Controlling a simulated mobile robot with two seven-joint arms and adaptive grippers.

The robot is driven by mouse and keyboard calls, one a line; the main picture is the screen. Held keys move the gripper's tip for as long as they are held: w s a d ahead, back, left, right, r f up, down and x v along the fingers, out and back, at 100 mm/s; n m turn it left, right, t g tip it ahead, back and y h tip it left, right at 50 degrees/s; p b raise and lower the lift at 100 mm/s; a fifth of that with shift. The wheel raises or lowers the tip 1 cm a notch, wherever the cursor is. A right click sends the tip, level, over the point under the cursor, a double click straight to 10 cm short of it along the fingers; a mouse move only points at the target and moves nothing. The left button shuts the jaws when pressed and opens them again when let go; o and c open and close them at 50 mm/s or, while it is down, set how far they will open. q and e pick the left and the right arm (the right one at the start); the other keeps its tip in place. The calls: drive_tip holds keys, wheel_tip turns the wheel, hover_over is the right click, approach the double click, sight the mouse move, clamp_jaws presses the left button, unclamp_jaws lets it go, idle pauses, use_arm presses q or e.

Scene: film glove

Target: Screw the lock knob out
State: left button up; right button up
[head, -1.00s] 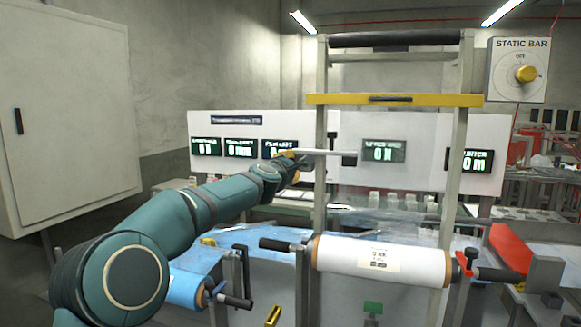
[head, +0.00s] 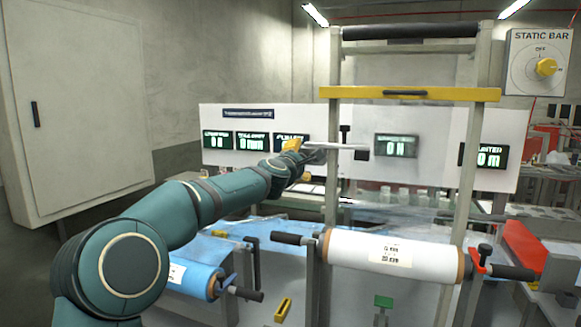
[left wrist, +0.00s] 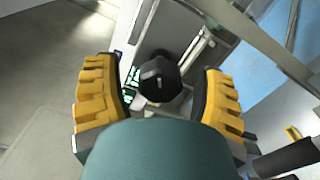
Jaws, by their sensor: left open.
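In the left wrist view, a black faceted knob (left wrist: 160,80) sits between the two yellow-padded fingers of my left gripper (left wrist: 157,92). A gap shows on both sides of the knob, so the fingers are open and not touching it. In the head view, my left gripper (head: 303,152) is beside the left post of the frame, at the left end of a pale bar (head: 340,147). The knob cannot be made out clearly there; the gripper and post may hide it. My right gripper is not in view.
A white film roll (head: 385,255) and a blue roll (head: 190,276) lie below my arm. A yellow bar (head: 450,94) crosses the frame above the gripper. A panel with lit displays (head: 220,182) stands behind. A grey cabinet (head: 80,110) is at left.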

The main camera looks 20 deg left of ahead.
use_arm(q)
drive_tip(key=s, duration=1.1)
drive_tip(key=shift+a, duration=0.15)
drive_tip(key=shift+w+r, duration=0.1)
